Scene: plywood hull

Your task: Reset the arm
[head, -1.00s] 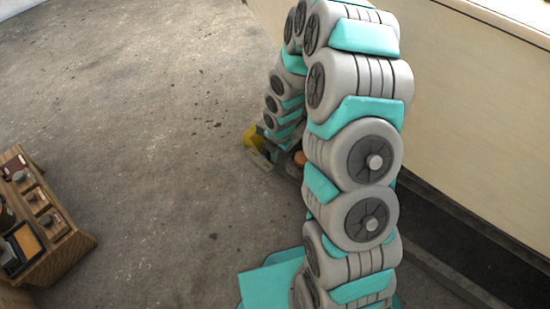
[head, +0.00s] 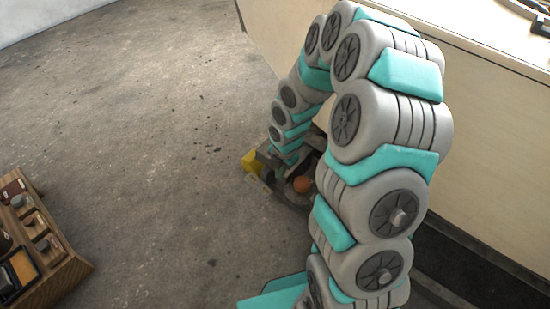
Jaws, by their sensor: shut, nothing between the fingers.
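My grey and teal arm rises from the lower right, arches over near the top and hangs down toward the floor. My gripper (head: 286,166) is at the low far end of the arm, small and partly lost among dark shapes. It is shut, and I make out nothing held in it. Close by it are a yellow thing (head: 250,160) to its left and a round orange thing (head: 302,184) to its lower right. I cannot tell whether the gripper touches either. My near arm links hide part of the area to the right.
A wooden crate (head: 72,276) with small compartments stands at the lower left. A pale plywood wall (head: 490,150) with a white top ledge runs along the right, above a dark gap (head: 465,262). The concrete floor (head: 130,130) between crate and arm is open.

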